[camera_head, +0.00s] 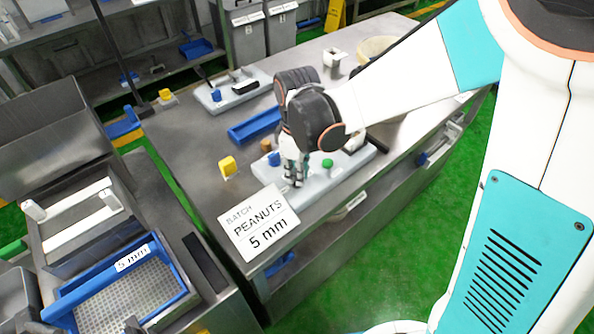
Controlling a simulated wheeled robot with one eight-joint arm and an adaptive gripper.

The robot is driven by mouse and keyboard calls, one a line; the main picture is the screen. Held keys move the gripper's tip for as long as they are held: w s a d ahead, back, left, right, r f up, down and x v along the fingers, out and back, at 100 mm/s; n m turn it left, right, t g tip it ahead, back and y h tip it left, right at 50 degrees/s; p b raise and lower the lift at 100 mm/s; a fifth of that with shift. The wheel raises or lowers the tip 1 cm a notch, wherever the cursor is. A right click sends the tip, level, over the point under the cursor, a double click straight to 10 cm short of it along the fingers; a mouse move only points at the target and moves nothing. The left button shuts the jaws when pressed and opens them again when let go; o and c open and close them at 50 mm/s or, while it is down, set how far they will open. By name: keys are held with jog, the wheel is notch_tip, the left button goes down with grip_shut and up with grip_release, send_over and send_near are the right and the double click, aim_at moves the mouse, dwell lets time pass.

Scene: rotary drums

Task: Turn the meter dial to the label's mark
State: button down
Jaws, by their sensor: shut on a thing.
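My gripper (293,179) points down at the front part of a pale grey panel (325,184) on the steel table. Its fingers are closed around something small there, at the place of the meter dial. The fingers and arm hide most of the dial, so its pointer and scale cannot be read. A white label (258,222) at the table's front edge reads "BATCH PEANUTS 5 mm". No mark beyond this text can be made out on it.
On the panel are a blue knob (274,159) and a green knob (327,163). A yellow block (228,166) stands to the left, with a blue tray (254,125) behind. A second panel (222,101) lies farther back. A blue-framed sieve labelled "5 mm" (175,273) is at lower left.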

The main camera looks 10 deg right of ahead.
jog(key=m, duration=1.2)
jog(key=shift+m, duration=0.4)
jog(key=m, duration=0.5)
jog(key=shift+p, duration=0.3)
jog(key=m, duration=0.6)
jog(key=c, duration=1.6)
grip_release()
jog(key=shift+c, duration=0.2)
